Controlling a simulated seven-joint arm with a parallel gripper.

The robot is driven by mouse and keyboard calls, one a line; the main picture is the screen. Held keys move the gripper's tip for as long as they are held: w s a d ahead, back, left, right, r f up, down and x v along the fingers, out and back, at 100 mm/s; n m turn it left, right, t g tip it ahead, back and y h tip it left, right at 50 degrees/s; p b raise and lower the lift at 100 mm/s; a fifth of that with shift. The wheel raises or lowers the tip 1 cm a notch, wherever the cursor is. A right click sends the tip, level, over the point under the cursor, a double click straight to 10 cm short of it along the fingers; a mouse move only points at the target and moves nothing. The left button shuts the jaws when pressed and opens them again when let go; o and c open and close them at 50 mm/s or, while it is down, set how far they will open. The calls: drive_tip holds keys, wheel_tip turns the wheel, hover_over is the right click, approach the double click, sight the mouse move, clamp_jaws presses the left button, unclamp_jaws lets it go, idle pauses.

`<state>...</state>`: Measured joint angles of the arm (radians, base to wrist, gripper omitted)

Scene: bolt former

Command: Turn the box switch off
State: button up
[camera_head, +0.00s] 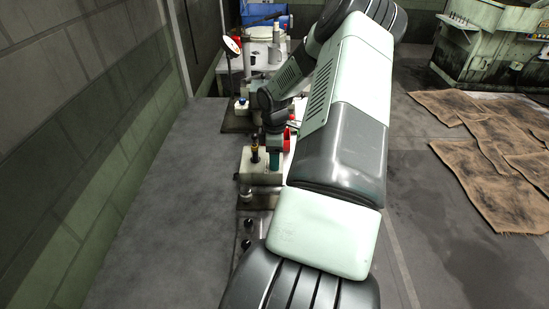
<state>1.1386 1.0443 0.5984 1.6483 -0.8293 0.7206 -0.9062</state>
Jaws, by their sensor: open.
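A cream box (262,176) sits on the bench left of my arm, with a dark knob with a yellow band on top and a teal part at its right side. I cannot tell for sure that it is the box switch, or read its on or off position. My gripper (275,150) is small in view at the end of my folded arm, just above and beside this box. It is open, and its fingertips are hard to make out. I cannot tell whether it touches the box. My large forearm hides the bench to the right.
Red parts (286,141) are close to my gripper's right. Black knobs (247,234) are on the near bench. A wall runs along the left; brown mats (490,195) lie at right.

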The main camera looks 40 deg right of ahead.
drive_tip(key=shift+f, duration=0.4)
drive_tip(key=shift+c, duration=0.5)
drive_tip(key=c, duration=1)
drive_tip(key=shift+o, duration=0.2)
drive_tip(key=shift+m, duration=0.3)
drive_tip(key=m, duration=0.4)
drive_tip(key=shift+m, duration=2)
